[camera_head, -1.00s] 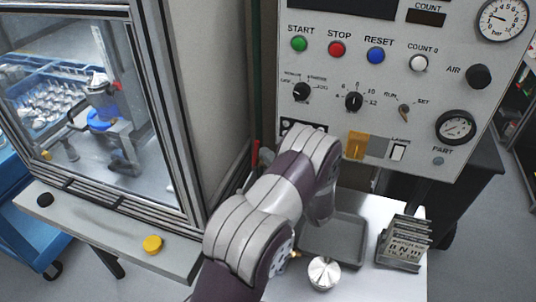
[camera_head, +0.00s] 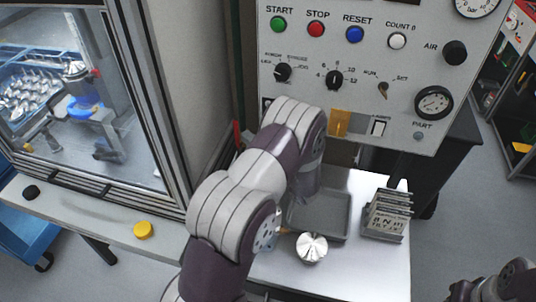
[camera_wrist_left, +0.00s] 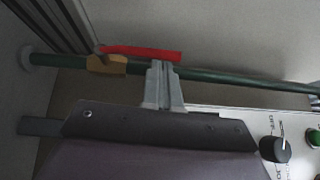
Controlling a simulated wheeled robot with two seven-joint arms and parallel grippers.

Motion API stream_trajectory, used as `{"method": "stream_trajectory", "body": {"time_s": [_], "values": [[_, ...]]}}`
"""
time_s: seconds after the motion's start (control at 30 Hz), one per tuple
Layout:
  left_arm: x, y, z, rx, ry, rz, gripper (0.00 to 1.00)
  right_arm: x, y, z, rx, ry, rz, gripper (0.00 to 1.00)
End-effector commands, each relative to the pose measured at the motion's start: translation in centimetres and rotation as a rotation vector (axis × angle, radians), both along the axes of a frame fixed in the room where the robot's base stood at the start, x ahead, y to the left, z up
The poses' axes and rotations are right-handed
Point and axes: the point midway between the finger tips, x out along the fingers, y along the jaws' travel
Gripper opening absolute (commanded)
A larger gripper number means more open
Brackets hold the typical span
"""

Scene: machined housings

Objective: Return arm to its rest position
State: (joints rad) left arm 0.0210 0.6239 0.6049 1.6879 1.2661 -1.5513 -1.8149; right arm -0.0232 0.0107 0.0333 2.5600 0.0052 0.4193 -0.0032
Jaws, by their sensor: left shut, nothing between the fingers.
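My left arm (camera_head: 240,190), grey and purple, comes up from the lower left in the head view and bends in front of the control panel (camera_head: 340,60). Its gripper is hidden there behind the arm's own links. In the left wrist view my left gripper (camera_wrist_left: 161,68) is shut and empty. Its fingertips show in front of a green pipe, just beside a red-handled valve (camera_wrist_left: 140,52); I cannot tell whether they touch. Part of my right arm (camera_head: 500,285) shows at the lower right, with no gripper visible.
A white table holds a grey tray (camera_head: 325,232), a round metal part (camera_head: 311,248) and a slotted rack (camera_head: 387,215). A glazed machine cabinet (camera_head: 75,90) stands left, with a yellow button (camera_head: 143,230) on its ledge. Grey floor is open at right.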

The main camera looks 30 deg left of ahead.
Motion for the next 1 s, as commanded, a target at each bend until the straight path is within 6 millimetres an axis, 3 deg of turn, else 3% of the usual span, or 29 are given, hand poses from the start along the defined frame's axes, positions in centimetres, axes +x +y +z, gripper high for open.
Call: {"method": "stream_trajectory", "body": {"time_s": [0.1, 0.3, 0.47, 0.7, 0.77, 0.83, 0.9, 0.97, 1.0], "values": [[-0.8, -3.6, -0.7, 0.0, 0.001, -0.009, 0.0, 0.0, 0.0, -1.5, 0.0, 0.0, 0.0, 0.38], [-2.1, -8.1, -0.7, 0.001, 0.003, -0.008, 0.0, 0.0, 0.0, -2.5, 0.0, 0.0, 0.0, 0.38], [-2.6, -9.7, -0.7, 0.001, 0.006, -0.006, 0.0, 0.0, 0.0, -2.7, 0.0, 0.0, 0.0, 0.38], [-2.1, -9.8, -0.7, -0.041, -0.023, -0.036, 0.0, 0.0, 0.0, -2.6, 0.0, 0.0, 0.0, 0.38], [-0.5, -10.0, -0.9, -0.153, -0.097, -0.12, 0.0, 0.0, 0.0, -2.6, 0.0, 0.0, 0.0, 0.38], [2.4, -11.2, -1.4, -0.402, -0.223, -0.277, 0.0, 0.0, 0.0, -2.6, 0.0, 0.0, 0.0, 0.38], [4.4, -14.2, -1.9, -0.751, -0.316, -0.427, 0.0, 0.0, 0.0, -2.6, 0.0, 0.0, 0.0, 0.38], [4.0, -17.6, -2.2, -1.068, -0.322, -0.488, 0.0, 0.0, 0.0, -2.6, 0.0, 0.0, 0.0, 0.38], [2.4, -19.7, -2.4, -1.254, -0.284, -0.478, 0.0, 0.0, 0.0, -2.6, 0.0, 0.0, 0.0, 0.38]]}}
